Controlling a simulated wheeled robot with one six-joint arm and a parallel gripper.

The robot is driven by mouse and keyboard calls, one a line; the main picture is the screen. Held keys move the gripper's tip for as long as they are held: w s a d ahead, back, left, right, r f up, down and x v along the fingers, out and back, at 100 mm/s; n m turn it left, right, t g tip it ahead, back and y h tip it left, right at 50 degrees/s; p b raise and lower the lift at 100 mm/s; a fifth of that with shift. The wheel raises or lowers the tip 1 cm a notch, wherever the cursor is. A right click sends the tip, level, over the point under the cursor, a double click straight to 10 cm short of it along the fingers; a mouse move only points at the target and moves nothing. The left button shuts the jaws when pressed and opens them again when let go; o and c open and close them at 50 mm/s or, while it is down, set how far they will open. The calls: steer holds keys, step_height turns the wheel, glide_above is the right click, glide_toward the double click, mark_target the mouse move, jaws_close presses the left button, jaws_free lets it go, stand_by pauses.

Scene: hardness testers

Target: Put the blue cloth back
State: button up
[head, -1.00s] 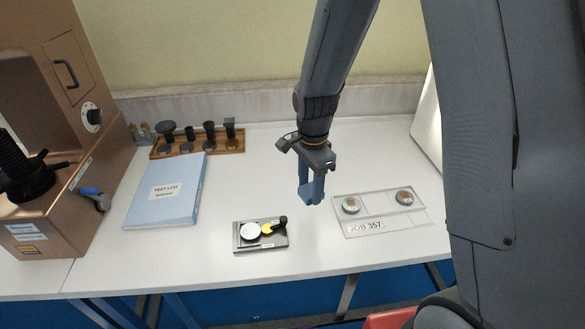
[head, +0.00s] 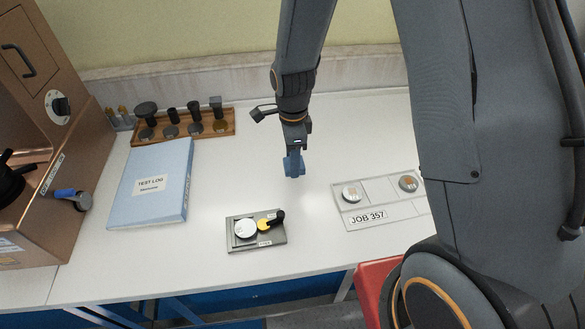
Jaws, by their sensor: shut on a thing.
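The blue cloth (head: 294,167) is a small folded blue piece at the end of my gripper (head: 294,153). My gripper is shut on it and points down above the white table. The cloth is up between the tester fixture and the sample tray. I cannot tell whether the cloth touches the table. The fingertips are partly hidden by the cloth.
A blue test log binder (head: 153,184) lies left. A wooden rack (head: 182,131) of fittings stands behind it. A grey fixture (head: 256,237) lies in front, a JOB 357 tray (head: 378,213) right. A copper-coloured tester (head: 75,180) stands far left. White table around the gripper is clear.

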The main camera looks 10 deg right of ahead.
steer(key=shift+f+p, duration=0.4)
steer(key=shift+f, duration=1.6)
steer(key=shift+f, duration=0.15)
steer(key=o, duration=1.1)
